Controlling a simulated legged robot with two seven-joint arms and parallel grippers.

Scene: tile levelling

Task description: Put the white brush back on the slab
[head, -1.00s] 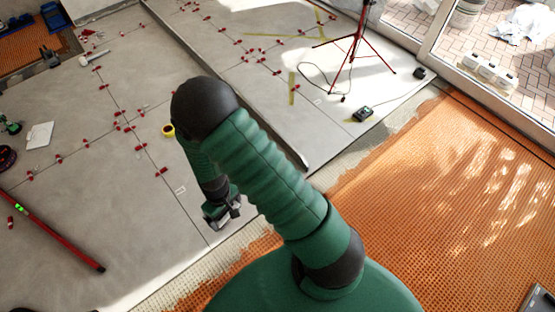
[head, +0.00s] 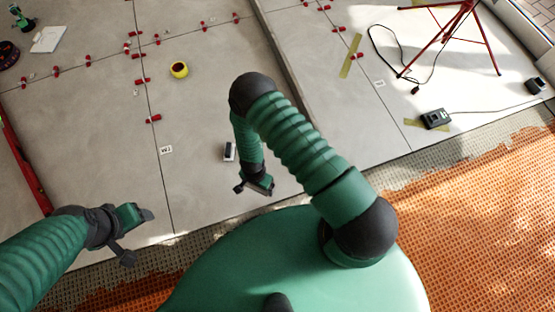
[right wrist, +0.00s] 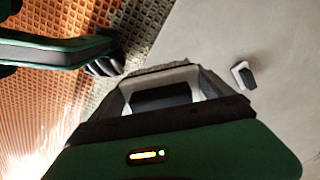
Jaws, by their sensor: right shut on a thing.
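My right gripper (head: 255,188) hangs over the front part of the grey slab (head: 205,205), near its edge. In the right wrist view its jaws (right wrist: 160,82) are shut on a pale thing with a dark middle, which I take to be the white brush (right wrist: 190,76); its outline is partly hidden. A small white and dark block (head: 229,151) lies on the slab just beyond this gripper; it also shows in the right wrist view (right wrist: 243,75), apart from the jaws. My left gripper (head: 140,238) is open and empty at the lower left, near the slab's front edge.
A yellow tape roll (head: 179,69) and several red levelling clips (head: 153,119) are on the slab. A red level (head: 25,165) lies at the left. Orange matting (head: 480,210) is at the right. A red tripod (head: 450,35) stands at the back right.

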